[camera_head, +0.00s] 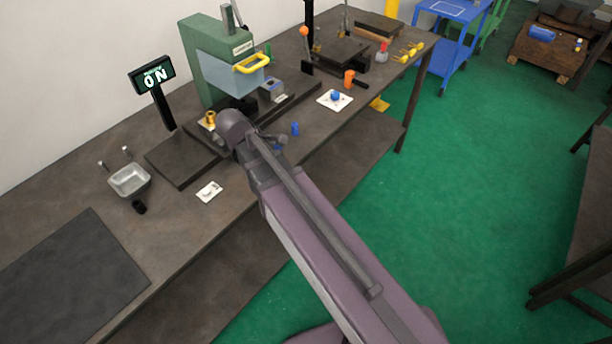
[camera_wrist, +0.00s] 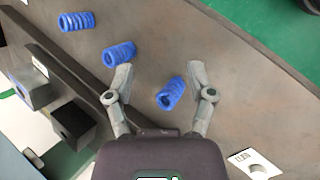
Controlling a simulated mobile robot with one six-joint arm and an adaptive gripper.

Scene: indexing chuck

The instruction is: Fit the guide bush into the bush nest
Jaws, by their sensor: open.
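My gripper (camera_wrist: 158,82) is open, with its two fingers spread above the bench in the wrist view. A blue ribbed, hollow cylinder (camera_wrist: 171,94) lies tilted between the fingers in the picture, nearer the right finger; I see no grip on it. Two similar blue pieces (camera_wrist: 118,53) (camera_wrist: 76,21) lie beyond it to the upper left. In the head view, a brass-coloured collared piece (camera_head: 210,119) stands left of my wrist, beside the green press. I cannot tell for sure which piece is the guide bush or which holder is the bush nest. My arm hides part of the bench.
The green press (camera_head: 199,62) with a clear guard and yellow handle stands behind my wrist. A metal tray (camera_head: 129,180), a black cylinder (camera_head: 139,207) and a white card (camera_head: 209,192) lie to the left. Dark rails (camera_wrist: 62,75) border the wrist view's left side. The front-left bench has a bare mat (camera_head: 70,275).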

